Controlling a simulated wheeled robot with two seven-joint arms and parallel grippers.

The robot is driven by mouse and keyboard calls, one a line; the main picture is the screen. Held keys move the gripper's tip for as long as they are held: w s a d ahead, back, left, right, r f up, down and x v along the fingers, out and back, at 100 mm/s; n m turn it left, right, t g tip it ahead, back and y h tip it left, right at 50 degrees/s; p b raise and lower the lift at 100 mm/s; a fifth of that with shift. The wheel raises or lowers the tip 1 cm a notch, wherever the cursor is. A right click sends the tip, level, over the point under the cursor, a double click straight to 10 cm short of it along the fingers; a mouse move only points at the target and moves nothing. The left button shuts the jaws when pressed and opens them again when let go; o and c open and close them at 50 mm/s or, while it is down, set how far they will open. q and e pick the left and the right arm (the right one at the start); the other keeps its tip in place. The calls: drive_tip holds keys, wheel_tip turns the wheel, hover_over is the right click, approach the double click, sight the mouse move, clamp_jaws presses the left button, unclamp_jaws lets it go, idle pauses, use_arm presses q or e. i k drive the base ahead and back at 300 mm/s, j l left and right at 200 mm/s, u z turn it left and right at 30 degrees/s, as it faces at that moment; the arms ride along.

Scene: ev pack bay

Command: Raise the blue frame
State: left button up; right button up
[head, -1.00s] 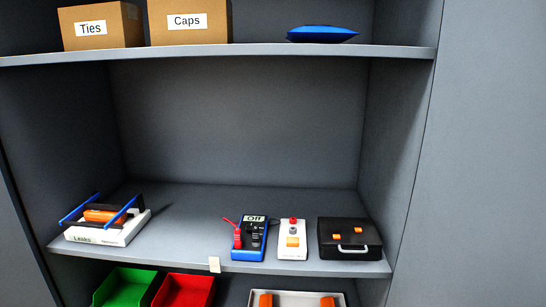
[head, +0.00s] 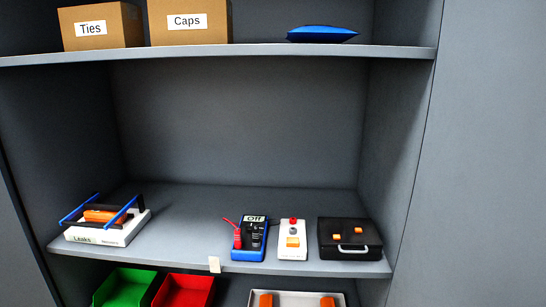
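A blue frame (head: 123,211) with blue side bars and dark cross bars sits at the left end of the middle shelf. Neither of my grippers shows in the head view.
The middle shelf (head: 185,225) also holds a blue meter (head: 257,240) reading "Off", a white device (head: 292,243) and a black case (head: 349,238). Green (head: 122,285) and red (head: 184,290) bins sit below. The shelf middle is clear.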

sight(88, 205)
drive_tip(key=u, duration=1.25)
